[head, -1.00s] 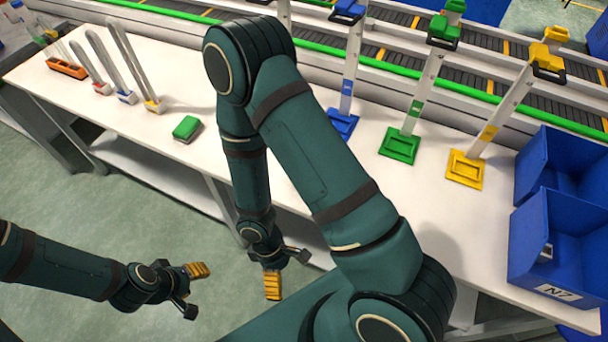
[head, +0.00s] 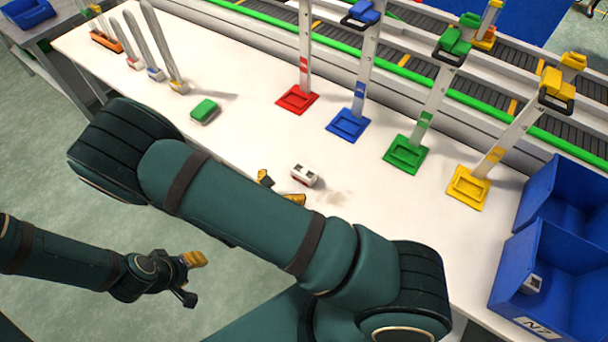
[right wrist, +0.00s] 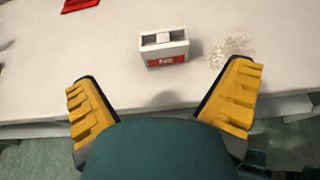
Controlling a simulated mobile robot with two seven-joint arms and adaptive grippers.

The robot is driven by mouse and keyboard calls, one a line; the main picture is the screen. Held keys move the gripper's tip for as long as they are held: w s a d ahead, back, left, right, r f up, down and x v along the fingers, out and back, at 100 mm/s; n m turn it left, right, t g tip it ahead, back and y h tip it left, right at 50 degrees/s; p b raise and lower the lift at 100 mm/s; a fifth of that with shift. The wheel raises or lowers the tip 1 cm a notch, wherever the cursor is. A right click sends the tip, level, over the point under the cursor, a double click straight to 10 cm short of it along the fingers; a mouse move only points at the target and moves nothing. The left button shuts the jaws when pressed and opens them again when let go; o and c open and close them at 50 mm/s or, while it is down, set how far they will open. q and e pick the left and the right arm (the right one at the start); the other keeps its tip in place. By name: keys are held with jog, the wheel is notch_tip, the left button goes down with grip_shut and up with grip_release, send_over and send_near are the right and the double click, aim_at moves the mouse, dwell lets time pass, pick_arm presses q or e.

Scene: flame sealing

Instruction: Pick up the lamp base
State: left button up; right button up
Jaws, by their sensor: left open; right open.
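The lamp base, seemingly the small white block with a red label (head: 305,175), sits on the white table near its front edge. In the right wrist view the lamp base (right wrist: 164,48) is ahead of the fingers, between their lines and apart from both. My right gripper (head: 280,188) is open and empty beside it, its yellow fingers partly hidden by my arm; it also shows in the right wrist view (right wrist: 161,80). My left gripper (head: 191,277) is open and empty over the floor, off the table's front.
Red (head: 297,99), blue (head: 347,124), green (head: 405,154) and yellow (head: 467,187) stands line the table's back. A green block (head: 204,111) lies left. Blue bins (head: 510,265) are at the right; one holds a small white block (head: 532,284). Pale specks lie right of the lamp base.

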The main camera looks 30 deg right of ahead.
aim_at(305, 170)
jog(key=x, duration=0.9)
jog(key=shift+s+d, duration=0.1)
jog(key=shift+d, duration=0.2)
jog(key=c, duration=1.1)
jog(key=shift+c, duration=0.5)
jog(key=shift+r, duration=0.15)
